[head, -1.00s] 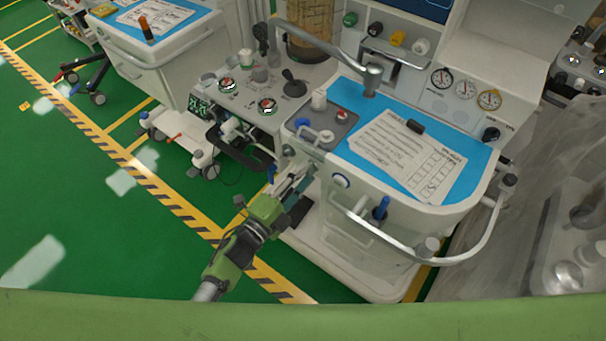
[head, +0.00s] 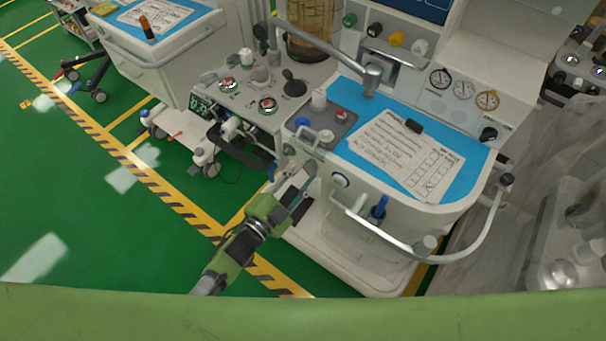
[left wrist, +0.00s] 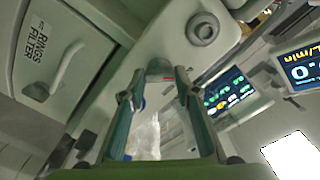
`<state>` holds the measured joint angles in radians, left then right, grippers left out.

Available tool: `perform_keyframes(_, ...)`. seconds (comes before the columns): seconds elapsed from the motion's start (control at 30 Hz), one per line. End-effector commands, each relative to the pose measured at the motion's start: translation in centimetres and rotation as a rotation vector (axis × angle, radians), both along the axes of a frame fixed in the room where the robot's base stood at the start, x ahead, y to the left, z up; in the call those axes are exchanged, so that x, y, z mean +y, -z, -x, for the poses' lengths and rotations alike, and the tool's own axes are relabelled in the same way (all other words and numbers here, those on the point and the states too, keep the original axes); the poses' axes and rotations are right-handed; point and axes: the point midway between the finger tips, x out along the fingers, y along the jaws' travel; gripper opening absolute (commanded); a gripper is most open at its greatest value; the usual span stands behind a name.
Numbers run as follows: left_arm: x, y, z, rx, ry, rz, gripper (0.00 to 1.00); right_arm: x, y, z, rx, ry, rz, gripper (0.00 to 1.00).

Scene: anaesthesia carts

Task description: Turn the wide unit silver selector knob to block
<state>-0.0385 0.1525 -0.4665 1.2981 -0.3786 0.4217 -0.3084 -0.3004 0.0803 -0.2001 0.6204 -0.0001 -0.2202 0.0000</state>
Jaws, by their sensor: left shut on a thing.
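The wide unit (head: 425,207) is the white cart with the blue top. My left gripper (head: 306,170) is at its front left corner, pointing up to the right. My right gripper is not in view.
Another round grey fitting (left wrist: 203,29) sits close beside the fingers. A curved silver rail (head: 440,258) and a blue-handled part (head: 379,207) are on the unit's front. A narrower unit with knobs (head: 268,104) stands to the left.

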Motion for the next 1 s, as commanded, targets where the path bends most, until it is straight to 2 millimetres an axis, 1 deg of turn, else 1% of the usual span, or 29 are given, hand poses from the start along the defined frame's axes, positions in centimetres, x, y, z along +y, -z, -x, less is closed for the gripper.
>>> perform_keyframes(0.37,0.1,0.2,0.1,0.008,-0.001,0.005,0.07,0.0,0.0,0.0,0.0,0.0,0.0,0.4)
perform_keyframes(0.4,0.1,0.2,0.1,0.008,-0.001,0.005,0.31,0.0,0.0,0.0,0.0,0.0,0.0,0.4)
perform_keyframes(0.47,0.1,0.2,0.0,0.008,-0.001,0.005,0.46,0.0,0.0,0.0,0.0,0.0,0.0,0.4)
perform_keyframes(0.83,0.1,0.1,0.2,0.006,-0.001,0.004,0.46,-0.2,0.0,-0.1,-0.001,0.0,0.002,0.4)
perform_keyframes(0.93,0.7,0.1,0.9,0.005,-0.001,0.004,0.46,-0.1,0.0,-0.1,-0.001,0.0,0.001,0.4)
perform_keyframes(1.0,1.3,0.2,1.8,0.007,-0.001,0.004,0.46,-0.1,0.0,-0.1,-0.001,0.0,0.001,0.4)
